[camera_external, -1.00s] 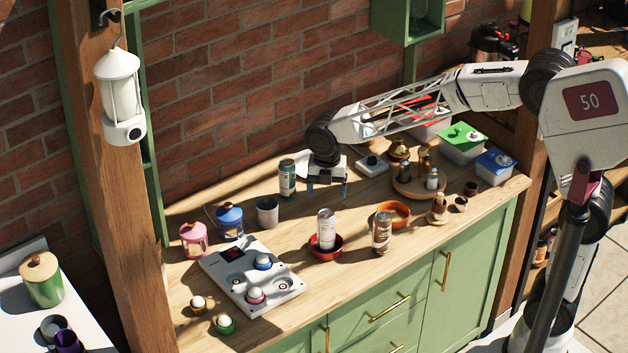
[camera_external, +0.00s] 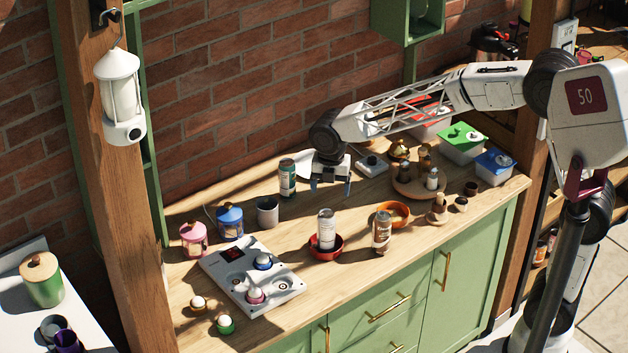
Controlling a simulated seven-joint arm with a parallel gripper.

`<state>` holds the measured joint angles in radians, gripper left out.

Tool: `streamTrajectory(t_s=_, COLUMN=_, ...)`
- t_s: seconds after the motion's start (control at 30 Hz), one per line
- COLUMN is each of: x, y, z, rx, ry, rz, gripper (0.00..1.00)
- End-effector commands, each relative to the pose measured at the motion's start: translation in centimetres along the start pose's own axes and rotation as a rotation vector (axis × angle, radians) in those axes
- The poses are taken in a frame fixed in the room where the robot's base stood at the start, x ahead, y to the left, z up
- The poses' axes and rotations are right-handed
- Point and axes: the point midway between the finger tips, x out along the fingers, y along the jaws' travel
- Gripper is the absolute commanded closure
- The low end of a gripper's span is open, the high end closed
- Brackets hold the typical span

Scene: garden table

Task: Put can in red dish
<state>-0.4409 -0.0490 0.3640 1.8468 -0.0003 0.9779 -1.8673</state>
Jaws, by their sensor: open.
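A white and grey can (camera_external: 326,229) stands upright in the red dish (camera_external: 327,253) near the middle of the wooden counter. My gripper (camera_external: 331,185) is open and empty, above the counter behind the red dish and apart from the can. A brown and white can (camera_external: 382,231) stands upright on the counter right of the red dish. A green can with a light top (camera_external: 287,178) stands farther back, left of my gripper.
An orange dish (camera_external: 399,209) lies behind the brown can. A grey cup (camera_external: 267,212), blue and pink lanterns and a white panel (camera_external: 225,283) are on the left. A round wooden board (camera_external: 405,187) with small jars and lidded boxes fill the right.

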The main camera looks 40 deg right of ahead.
Motion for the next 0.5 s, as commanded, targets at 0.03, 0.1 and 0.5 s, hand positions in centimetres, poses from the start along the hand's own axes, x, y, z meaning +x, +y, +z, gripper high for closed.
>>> streamTrajectory(t_s=0.03, x=-0.7, y=-0.6, z=0.2, rx=0.027, ry=-0.002, rz=0.008, gripper=0.19)
streamTrajectory(t_s=0.1, x=-1.3, y=-1.8, z=0.7, rx=0.086, ry=-0.004, rz=0.014, gripper=0.19)
streamTrajectory(t_s=0.5, x=-5.8, y=-14.2, z=3.9, rx=0.706, ry=-0.009, rz=0.078, gripper=0.19)
